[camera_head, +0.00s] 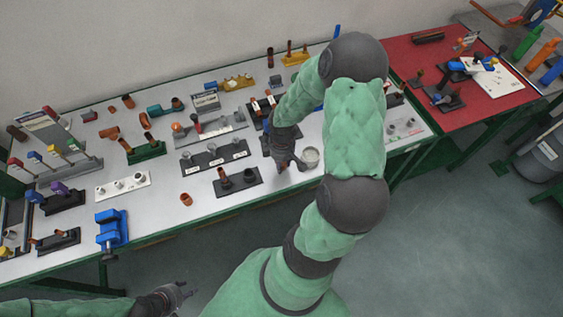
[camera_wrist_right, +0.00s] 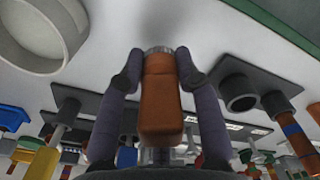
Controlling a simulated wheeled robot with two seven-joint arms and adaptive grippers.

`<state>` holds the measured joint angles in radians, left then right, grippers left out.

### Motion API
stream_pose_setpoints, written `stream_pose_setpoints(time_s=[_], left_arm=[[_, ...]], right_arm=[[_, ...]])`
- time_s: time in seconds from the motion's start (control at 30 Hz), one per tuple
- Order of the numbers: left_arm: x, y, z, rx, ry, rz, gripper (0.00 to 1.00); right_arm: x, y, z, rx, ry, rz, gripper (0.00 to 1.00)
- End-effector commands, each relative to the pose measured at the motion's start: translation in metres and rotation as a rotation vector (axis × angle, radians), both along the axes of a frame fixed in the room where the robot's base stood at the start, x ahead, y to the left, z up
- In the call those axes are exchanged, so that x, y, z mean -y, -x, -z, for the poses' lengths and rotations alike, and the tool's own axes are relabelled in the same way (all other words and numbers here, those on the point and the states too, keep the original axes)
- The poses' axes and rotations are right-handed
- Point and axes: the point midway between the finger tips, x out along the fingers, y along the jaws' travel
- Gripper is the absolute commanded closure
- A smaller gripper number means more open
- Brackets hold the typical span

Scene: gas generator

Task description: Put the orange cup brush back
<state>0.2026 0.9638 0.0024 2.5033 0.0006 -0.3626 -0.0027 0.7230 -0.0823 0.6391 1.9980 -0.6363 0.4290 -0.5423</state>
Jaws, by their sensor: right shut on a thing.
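The orange cup brush (camera_wrist_right: 160,100) is between the two fingers of my right gripper (camera_wrist_right: 157,80) in the right wrist view. Its orange-brown handle is in full view, with a pale, clear-looking end at the top. In the head view my right gripper (camera_head: 285,166) is low over the front part of the long table, and the brush there is mostly hidden by the gripper. A black block holder (camera_head: 238,182) with a brown piece and a dark round socket stands left of it; its open socket (camera_wrist_right: 239,92) shows in the wrist view. My left gripper (camera_head: 181,291) is at the bottom, off the table, its fingers small.
A white round cup (camera_head: 310,157) stands just right of my right gripper. A black three-post base (camera_head: 215,158) lies behind the block holder. A loose brown ring (camera_head: 186,199) and a blue vise (camera_head: 111,229) are near the front edge. The far table side is crowded.

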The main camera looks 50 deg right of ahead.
Motion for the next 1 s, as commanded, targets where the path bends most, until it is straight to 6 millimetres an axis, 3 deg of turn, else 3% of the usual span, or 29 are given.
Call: stream_pose_setpoints(time_s=[1.0], left_arm=[[0.000, 0.000, 0.023, 0.000, 0.000, 0.000, 0.60]], right_arm=[[0.000, 0.000, 0.027, 0.000, 0.000, 0.000, 0.98]])
